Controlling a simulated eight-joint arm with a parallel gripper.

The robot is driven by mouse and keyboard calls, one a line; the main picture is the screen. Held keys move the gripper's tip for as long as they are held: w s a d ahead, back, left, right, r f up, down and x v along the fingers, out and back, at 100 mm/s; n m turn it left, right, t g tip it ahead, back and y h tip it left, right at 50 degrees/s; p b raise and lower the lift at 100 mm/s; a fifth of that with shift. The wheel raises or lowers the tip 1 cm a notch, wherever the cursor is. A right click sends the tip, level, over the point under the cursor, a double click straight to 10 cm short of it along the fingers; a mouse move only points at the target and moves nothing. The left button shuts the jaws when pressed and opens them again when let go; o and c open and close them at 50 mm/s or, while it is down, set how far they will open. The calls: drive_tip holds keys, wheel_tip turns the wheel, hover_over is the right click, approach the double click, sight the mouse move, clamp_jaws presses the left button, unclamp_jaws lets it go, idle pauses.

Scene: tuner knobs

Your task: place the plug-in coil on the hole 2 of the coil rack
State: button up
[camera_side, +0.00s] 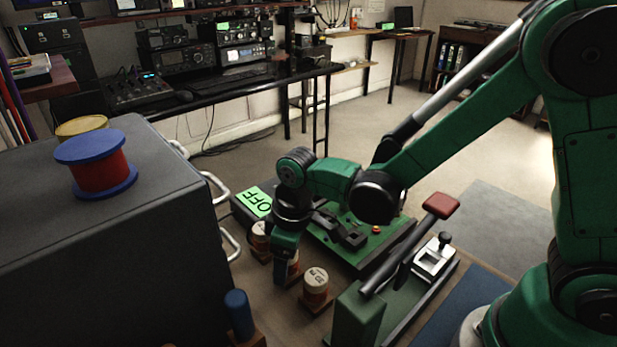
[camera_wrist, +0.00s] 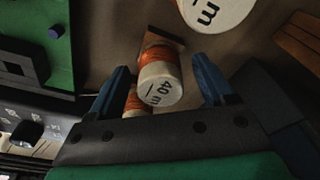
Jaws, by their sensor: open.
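Several plug-in coils with cream tops and orange windings stand near my gripper (camera_side: 283,268) in the side view. One coil (camera_side: 316,283) stands in front and to the right of my gripper. Another coil (camera_side: 260,237) stands behind it, and a third (camera_side: 294,262) is partly hidden by my fingers. In the wrist view, a coil marked 40 m (camera_wrist: 160,84) lies between the spread fingers of my gripper (camera_wrist: 160,87), with gaps on both sides. Part of another coil (camera_wrist: 132,103) shows beside it, and a larger coil top (camera_wrist: 214,10) is at the upper edge. I cannot make out which part is the rack.
A dark cabinet (camera_side: 90,250) with a blue-and-red spool (camera_side: 97,165) stands at left. A blue cylinder (camera_side: 239,310) stands on a wooden base in front. A green board (camera_side: 345,235), a green OFF sign (camera_side: 257,202) and a red-handled lever (camera_side: 440,206) stand close by.

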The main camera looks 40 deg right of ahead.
wheel_tip(320, 180, up, 13)
drive_tip(key=s, duration=0.1)
drive_tip(key=s+d+m+t, duration=0.2)
drive_tip(key=d+m+t, duration=0.1)
drive_tip(key=d, duration=0.2)
drive_tip(key=s+d+f+m+t, duration=0.1)
drive_tip(key=s+d+m+t, duration=0.1)
drive_tip(key=d, duration=0.3)
drive_tip(key=shift+d+f+m+t+h, duration=0.3)
drive_tip(key=shift+m+t+h, duration=0.15)
drive_tip(key=shift+m, duration=0.45)
